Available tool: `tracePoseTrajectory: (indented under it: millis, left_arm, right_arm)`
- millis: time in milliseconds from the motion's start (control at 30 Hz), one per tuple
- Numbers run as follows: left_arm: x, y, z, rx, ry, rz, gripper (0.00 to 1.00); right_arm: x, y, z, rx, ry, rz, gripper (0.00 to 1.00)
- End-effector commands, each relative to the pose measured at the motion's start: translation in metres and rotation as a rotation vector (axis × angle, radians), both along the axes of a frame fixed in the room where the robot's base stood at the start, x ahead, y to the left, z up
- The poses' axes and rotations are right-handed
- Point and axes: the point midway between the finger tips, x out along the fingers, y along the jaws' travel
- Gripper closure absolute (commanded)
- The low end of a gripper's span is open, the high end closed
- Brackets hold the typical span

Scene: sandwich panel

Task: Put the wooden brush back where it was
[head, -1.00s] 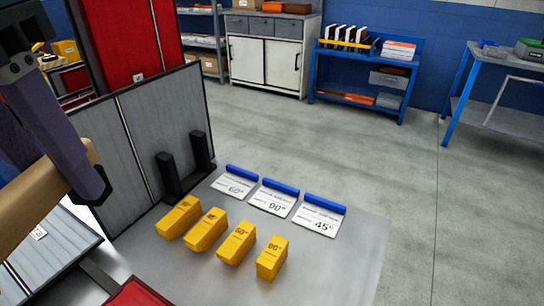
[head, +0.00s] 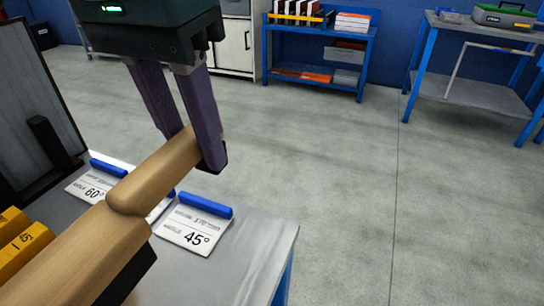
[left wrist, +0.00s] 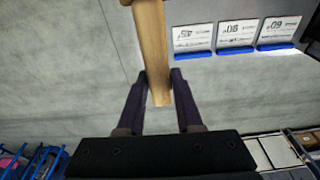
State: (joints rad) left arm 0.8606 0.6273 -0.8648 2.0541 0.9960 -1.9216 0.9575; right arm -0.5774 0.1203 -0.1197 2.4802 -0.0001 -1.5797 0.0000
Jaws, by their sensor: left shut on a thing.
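The wooden brush (head: 155,172) is held in the air by its light wooden handle, in front of the table's sign cards. Its wide wooden body runs to the lower left of the head view, with a dark part (head: 128,280) below it. My left gripper (head: 196,150) is shut on the handle's end, one purple finger on each side. In the left wrist view the handle (left wrist: 152,45) stands between the fingertips and runs out of the top edge. The brush hides one card and part of the table. My right gripper is not in view.
The grey table (head: 255,250) has a 60° card (head: 90,188) and a 45° card (head: 190,230) with blue holders. Yellow blocks (head: 20,245) and a black upright (head: 48,140) stand left. Beyond are open floor, a blue shelf cart (head: 318,70) and a blue-legged bench (head: 480,92).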

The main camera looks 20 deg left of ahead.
Motion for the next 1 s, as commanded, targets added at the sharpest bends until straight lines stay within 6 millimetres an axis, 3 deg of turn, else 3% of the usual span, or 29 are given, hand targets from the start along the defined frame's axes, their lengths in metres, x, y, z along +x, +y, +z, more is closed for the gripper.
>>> tracePoseTrajectory:
  millis: [33, 200, 400, 667, 900, 1000]
  left_arm:
    - [-0.001, 0.001, -0.019, 0.003, 0.006, 0.001, 1.00]
    - [-0.001, 0.001, -0.070, 0.004, 0.006, 0.001, 1.00]
    - [-0.001, 0.001, -0.121, 0.003, 0.004, -0.001, 1.00]
    - [0.000, 0.000, -0.144, 0.001, 0.001, -0.001, 1.00]
    - [-0.001, 0.000, -0.180, 0.002, 0.003, -0.001, 1.00]
    - [0.000, 0.000, -0.184, 0.001, 0.000, -0.002, 1.00]
  right_arm:
    - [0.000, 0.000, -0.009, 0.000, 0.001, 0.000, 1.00]
    - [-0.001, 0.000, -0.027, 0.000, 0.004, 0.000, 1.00]
    - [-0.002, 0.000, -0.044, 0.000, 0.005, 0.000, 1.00]
    - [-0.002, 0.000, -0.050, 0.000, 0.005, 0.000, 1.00]
    - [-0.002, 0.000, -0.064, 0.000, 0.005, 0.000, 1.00]
    - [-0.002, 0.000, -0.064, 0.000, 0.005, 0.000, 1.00]
